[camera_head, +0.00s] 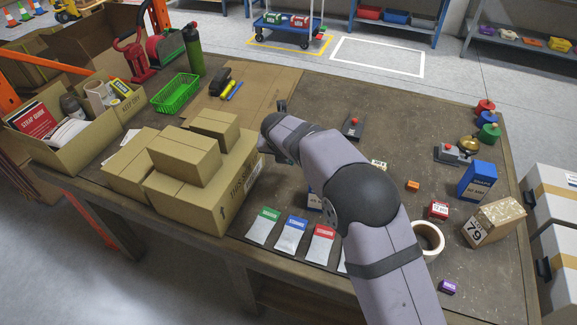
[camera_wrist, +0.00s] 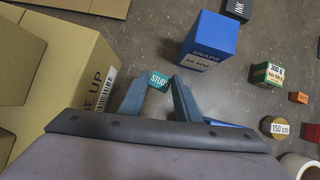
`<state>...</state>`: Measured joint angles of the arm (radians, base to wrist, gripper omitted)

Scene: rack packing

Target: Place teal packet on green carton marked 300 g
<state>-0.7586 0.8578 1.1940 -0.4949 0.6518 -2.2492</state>
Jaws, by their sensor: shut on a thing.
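In the wrist view my gripper (camera_wrist: 160,90) has its two grey fingers on either side of the teal packet (camera_wrist: 158,80), which shows white lettering between the fingertips. The rest of the packet is hidden by the fingers and wrist. The green carton (camera_wrist: 267,73) with a white weight label stands on the table to the right of my gripper, apart from it; its small print is hard to read. In the head view the carton (camera_head: 378,165) shows small, right of my arm.
A tall blue box (camera_wrist: 210,40) stands between my gripper and the green carton. Stacked brown boxes (camera_head: 205,190) are left of my arm. Green, blue and red packets (camera_head: 291,235) lie at the front edge.

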